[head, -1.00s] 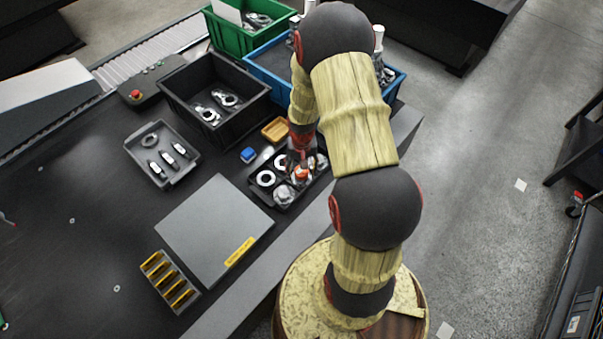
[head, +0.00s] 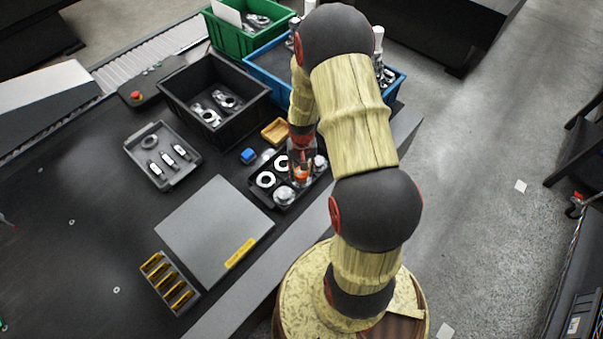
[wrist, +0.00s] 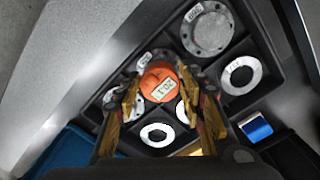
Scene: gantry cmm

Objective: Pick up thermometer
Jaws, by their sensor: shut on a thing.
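The thermometer is an orange, round-headed unit with a small display, seen between the fingers in the wrist view (wrist: 158,84). In the head view it is a small orange spot (head: 301,174) at the black compartment tray (head: 262,190). My gripper (wrist: 160,92) has its yellowish fingers on either side of the orange head and is shut on it. In the head view my gripper (head: 301,168) points down over the tray. The lower part of the thermometer is hidden, so I cannot tell whether it is clear of the tray.
The compartment tray also holds white rings (wrist: 241,75) and a silver disc (wrist: 207,32). A blue block (head: 249,156) and an orange-yellow tray (head: 275,131) sit close by. Black (head: 180,98), blue (head: 262,78) and green (head: 226,40) bins stand behind. A grey plate (head: 210,225) lies at front left.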

